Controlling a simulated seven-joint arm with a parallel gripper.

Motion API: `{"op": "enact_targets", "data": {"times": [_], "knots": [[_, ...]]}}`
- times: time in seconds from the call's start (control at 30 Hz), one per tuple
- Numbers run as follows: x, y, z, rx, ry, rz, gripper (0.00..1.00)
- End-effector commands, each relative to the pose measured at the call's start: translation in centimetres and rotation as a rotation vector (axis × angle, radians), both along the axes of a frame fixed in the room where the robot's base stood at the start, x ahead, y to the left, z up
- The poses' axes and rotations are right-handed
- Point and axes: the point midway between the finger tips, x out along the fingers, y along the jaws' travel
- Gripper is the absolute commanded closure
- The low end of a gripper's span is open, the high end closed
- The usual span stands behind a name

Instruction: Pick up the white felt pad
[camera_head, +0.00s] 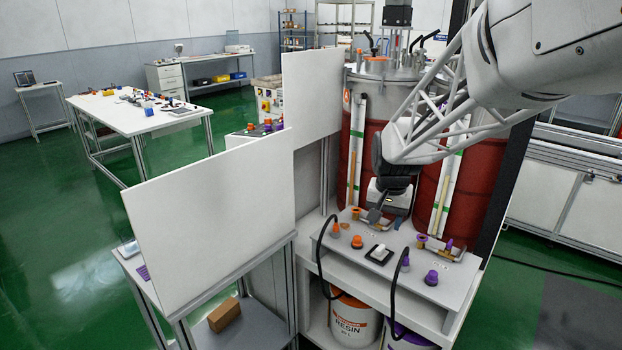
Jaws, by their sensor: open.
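A small white block on a dark base (379,253) sits on the grey shelf in front of the red tanks. It may be the white felt pad, but it is too small to tell. My gripper (374,216) hangs at the end of the lattice arm, above the back of the shelf. It is behind the white block, slightly left of it, and apart from it. My gripper is open; its fingers are small and dark, and I see nothing held between them.
Orange caps (357,241) and purple caps (431,278) stand on the shelf around the white block. Two black hoses (321,250) arch over the shelf's front edge. A large white panel (215,215) stands to the left. A resin bucket (352,318) is below the shelf.

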Motion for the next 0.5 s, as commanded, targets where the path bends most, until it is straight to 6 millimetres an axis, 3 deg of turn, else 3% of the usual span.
{"op": "enact_targets", "data": {"times": [0.5], "knots": [[10.9, -3.6, -8.1, 0.018, 0.053, -0.170, 0.49]]}}
